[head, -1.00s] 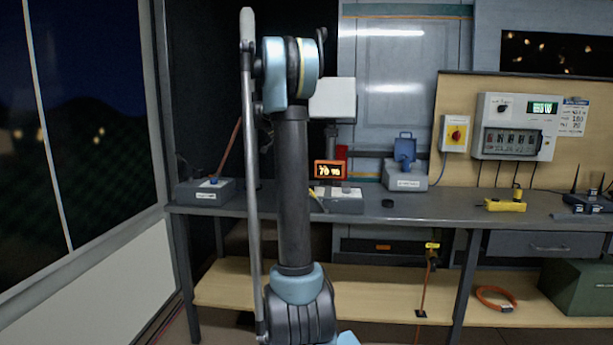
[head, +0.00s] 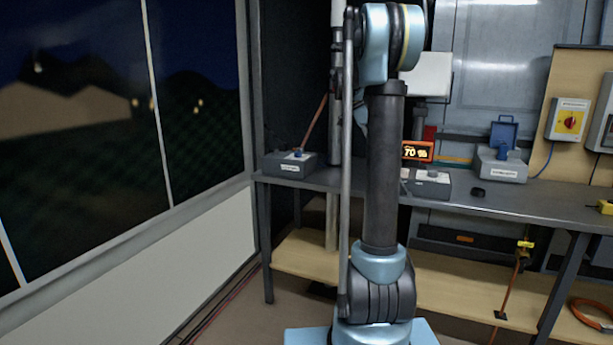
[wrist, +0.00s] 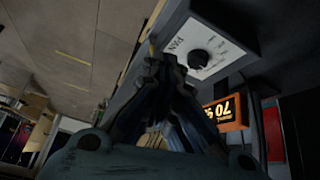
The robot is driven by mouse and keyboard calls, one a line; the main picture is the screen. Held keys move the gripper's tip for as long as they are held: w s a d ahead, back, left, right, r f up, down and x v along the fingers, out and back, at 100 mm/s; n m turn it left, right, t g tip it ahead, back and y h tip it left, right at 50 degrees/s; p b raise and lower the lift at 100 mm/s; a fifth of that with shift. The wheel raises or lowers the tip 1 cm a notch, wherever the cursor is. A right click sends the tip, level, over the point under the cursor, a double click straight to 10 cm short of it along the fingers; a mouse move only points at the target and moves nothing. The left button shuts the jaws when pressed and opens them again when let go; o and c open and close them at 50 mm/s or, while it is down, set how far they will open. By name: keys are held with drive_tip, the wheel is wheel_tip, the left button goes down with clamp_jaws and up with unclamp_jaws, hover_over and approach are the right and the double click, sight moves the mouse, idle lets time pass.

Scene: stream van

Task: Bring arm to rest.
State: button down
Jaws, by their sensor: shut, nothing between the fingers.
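My arm (head: 385,170) stands folded upright in the head view, in front of the bench, with its blue joint near the top of the picture. My gripper is hidden behind the arm there. In the wrist view my gripper (wrist: 172,72) has its dark fingers drawn together with nothing between them. Behind the fingers is a white-faced panel (wrist: 212,58) with a black knob. The orange lit display (wrist: 226,113) is right of the fingers, apart from them as far as I can tell.
The grey bench (head: 540,206) runs behind the arm to the right. A large window (head: 80,130) fills the left wall. Floor shows at lower left.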

drive_tip(key=s+a+f+n+t+y, duration=0.1)
drive_tip(key=s+a+f+n, duration=0.2)
drive_tip(key=s, duration=0.4)
drive_tip(key=s+a+f+n+t+y, duration=0.1)
drive_tip(key=s+a+f+n, duration=0.2)
drive_tip(key=s, duration=0.5)
drive_tip(key=s+a+f+n+y, duration=0.1)
drive_tip(key=s+a+n, duration=0.2)
drive_tip(key=s+n, duration=0.3)
drive_tip(key=s+a+f+n+t+y, duration=0.1)
drive_tip(key=s+a+f+n, duration=0.2)
drive_tip(key=s+f, duration=0.5)
drive_tip(key=s+a+f+n+t+y, duration=0.1)
drive_tip(key=s+a+f+n, duration=0.3)
drive_tip(key=s+f, duration=0.5)
drive_tip(key=shift+s+n+y, duration=0.25)
drive_tip(key=shift+n+y, duration=0.15)
drive_tip(key=shift+n, duration=0.4)
